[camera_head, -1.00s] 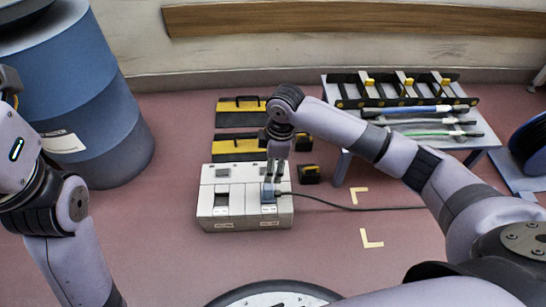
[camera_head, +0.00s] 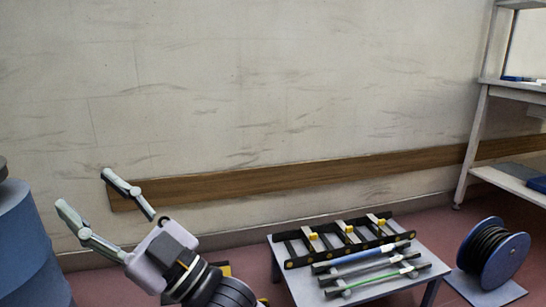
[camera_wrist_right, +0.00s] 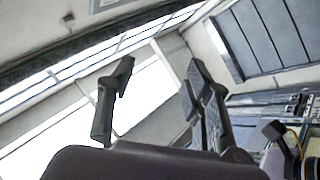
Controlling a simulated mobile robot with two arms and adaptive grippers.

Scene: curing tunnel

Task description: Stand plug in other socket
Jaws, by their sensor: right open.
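My right gripper (camera_head: 87,192) is raised in front of the wall at the left of the head view. Its two fingers are spread wide and nothing is between them. The right wrist view shows the same open, empty fingers (camera_wrist_right: 162,78), pointing toward the room's upper parts. The plug, its cable and the white socket box are in neither view now, so how the plug stands cannot be seen. My left gripper is not in view.
A low table (camera_head: 407,281) carries a black rack (camera_head: 347,240) with yellow clips and several rods. A cable reel (camera_head: 492,254) stands to its right, near a shelf unit (camera_head: 474,140). A blue drum (camera_head: 25,250) is at the left edge. A wooden rail (camera_head: 300,178) crosses the wall.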

